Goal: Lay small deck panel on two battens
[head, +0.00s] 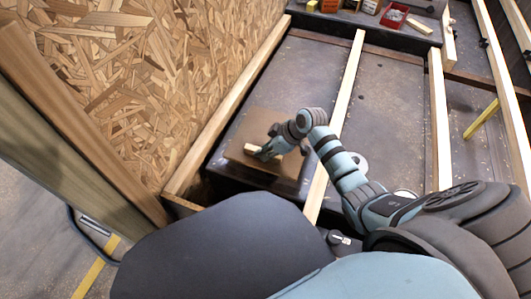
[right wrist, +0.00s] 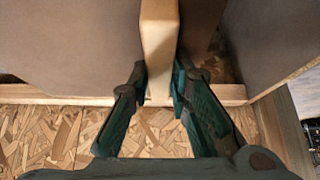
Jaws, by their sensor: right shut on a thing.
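The small deck panel (head: 285,168) is brown, with a pale wooden block (head: 250,148) upright on top. My right gripper (head: 264,154) is shut on this block. In the right wrist view, the block (right wrist: 160,35) stands between the two fingers of the gripper (right wrist: 160,83), with brown panel surface (right wrist: 70,45) to its left. One pale batten (head: 228,108) runs along the chipboard wall, left of the panel. Another batten (head: 347,85) runs to the right of it. I cannot tell whether the panel touches either one. My left gripper is out of view.
The chipboard wall (head: 130,75) rises close on the left. More pale beams (head: 438,115) stand to the right over the dark floor (head: 385,100). A red tray (head: 393,15) and small containers sit at the back. A yellow bar (head: 481,119) lies at the right.

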